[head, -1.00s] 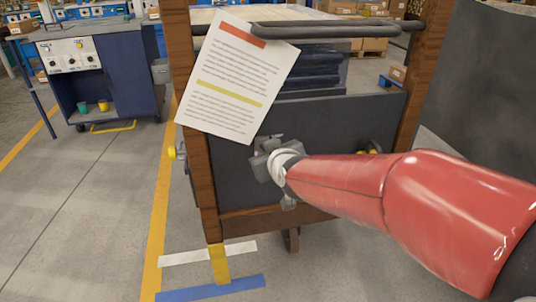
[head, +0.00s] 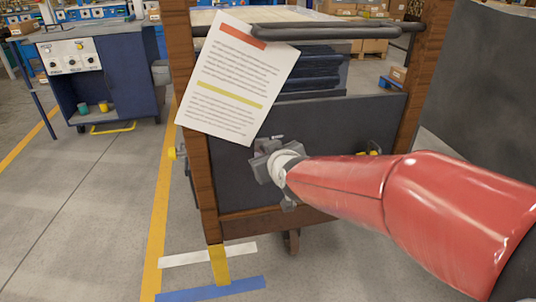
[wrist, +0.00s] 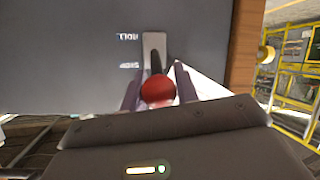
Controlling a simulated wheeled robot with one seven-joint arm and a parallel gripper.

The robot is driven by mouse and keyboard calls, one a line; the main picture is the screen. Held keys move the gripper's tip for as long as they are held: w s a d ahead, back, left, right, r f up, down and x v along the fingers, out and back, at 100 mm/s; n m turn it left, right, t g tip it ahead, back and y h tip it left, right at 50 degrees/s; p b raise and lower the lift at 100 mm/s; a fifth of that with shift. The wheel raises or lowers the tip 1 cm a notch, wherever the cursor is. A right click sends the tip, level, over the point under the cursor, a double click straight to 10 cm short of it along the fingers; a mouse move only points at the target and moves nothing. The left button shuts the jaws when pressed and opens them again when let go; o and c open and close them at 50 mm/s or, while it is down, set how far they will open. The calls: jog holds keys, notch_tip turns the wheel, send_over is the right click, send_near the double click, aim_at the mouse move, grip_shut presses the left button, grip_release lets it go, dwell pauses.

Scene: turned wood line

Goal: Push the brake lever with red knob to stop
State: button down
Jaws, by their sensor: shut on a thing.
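The brake lever's red knob (wrist: 158,91) sits between the two fingers of my gripper (wrist: 157,78) in the wrist view. My gripper is shut on it. The lever's dark rod runs from the knob to a pale plate (wrist: 154,44) on the dark panel. Small white lettering, upside down in this view, stands beside the plate; the word nearer the knob seems to read STOP. In the head view my gripper (head: 264,160) is at the dark end panel (head: 330,125) of a wood-framed cart, and it mostly hides the lever and knob.
A paper sheet (head: 237,78) hangs on the cart above my gripper, near the cart's dark handle bar (head: 330,31). Wooden posts (head: 203,170) frame the panel. A blue workstation (head: 105,70) stands at the left. The floor between it and the cart is clear.

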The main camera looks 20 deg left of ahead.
jog(key=c, duration=1.1)
grip_release()
jog(key=shift+o, duration=0.2)
jog(key=v, duration=0.7)
jog(key=shift+s+d+b, duration=0.25)
jog(key=shift+s+b, duration=0.05)
jog(key=shift+b, duration=0.15)
jog(key=shift+r, duration=0.1)
